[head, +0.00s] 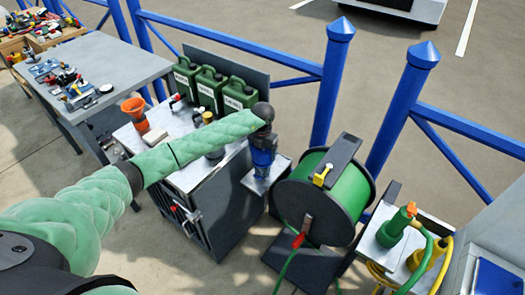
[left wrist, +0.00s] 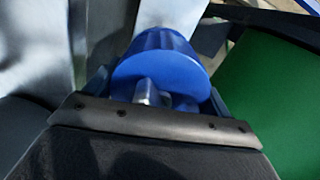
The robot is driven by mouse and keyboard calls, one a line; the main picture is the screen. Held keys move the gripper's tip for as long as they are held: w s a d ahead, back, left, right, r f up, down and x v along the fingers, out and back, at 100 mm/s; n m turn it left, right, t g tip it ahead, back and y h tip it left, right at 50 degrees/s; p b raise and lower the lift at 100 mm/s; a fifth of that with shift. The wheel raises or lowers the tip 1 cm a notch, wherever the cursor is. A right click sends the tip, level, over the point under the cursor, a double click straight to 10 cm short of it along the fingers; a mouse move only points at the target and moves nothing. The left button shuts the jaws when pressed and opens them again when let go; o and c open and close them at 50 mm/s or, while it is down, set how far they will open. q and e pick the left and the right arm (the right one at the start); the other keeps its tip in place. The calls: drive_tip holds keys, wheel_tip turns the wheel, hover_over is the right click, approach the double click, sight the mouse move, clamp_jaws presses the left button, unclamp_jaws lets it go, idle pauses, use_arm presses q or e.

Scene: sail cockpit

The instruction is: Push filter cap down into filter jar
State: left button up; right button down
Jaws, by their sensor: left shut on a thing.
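The filter cap (left wrist: 160,55) is a blue, ribbed round piece in the left wrist view, seen between the two fingers. My left gripper (left wrist: 152,98) is shut on it. In the head view my left gripper (head: 262,158) points down at the blue piece over a small pale shelf (head: 277,180) at the right side of the grey cabinet. I cannot make out the filter jar apart from the cap; the gripper and cap cover that spot. How deep the cap sits cannot be told. My right gripper is not in view.
A hose reel (head: 340,200) with green hose stands close to the right of the gripper. Green diesel cans (head: 240,93) and an orange funnel (head: 134,108) stand on the cabinet (head: 222,215). Blue railing (head: 330,75) runs behind. A grey table (head: 110,65) is at the left.

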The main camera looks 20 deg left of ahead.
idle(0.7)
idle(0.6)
use_arm(q)
drive_tip(key=shift+b, duration=0.4)
drive_tip(key=shift+f+b, duration=0.45)
drive_tip(key=shift+f, duration=0.1)
idle(0.3)
drive_tip(key=o, duration=0.8)
drive_tip(key=shift+r, duration=0.1)
